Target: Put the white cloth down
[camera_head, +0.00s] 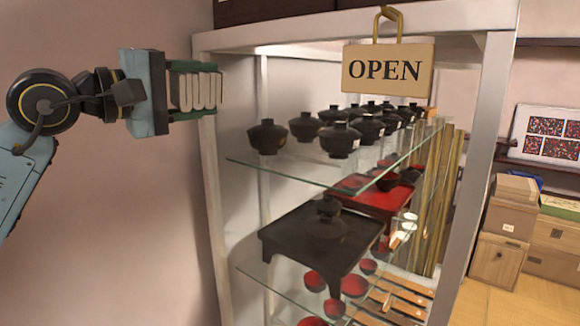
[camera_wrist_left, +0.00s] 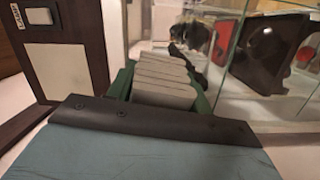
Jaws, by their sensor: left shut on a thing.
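My left gripper (camera_head: 212,89) reaches in from the left, raised in front of the pale wall and the left post of the shelf. Its green fingers are shut on the white cloth (camera_head: 196,91), which shows as a pale bundle with several ridges or folds. In the left wrist view the cloth (camera_wrist_left: 160,78) looks greyish and fills the space between the green fingers (camera_wrist_left: 162,72). The cloth is held in the air. My right gripper is not in view.
A white-framed shelf (camera_head: 208,185) with glass boards stands to the right of the gripper. Its upper glass board (camera_head: 300,172) carries several dark lidded bowls (camera_head: 267,137). An OPEN sign (camera_head: 389,69) hangs at its front. Wooden boxes (camera_head: 498,262) stand at the far right.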

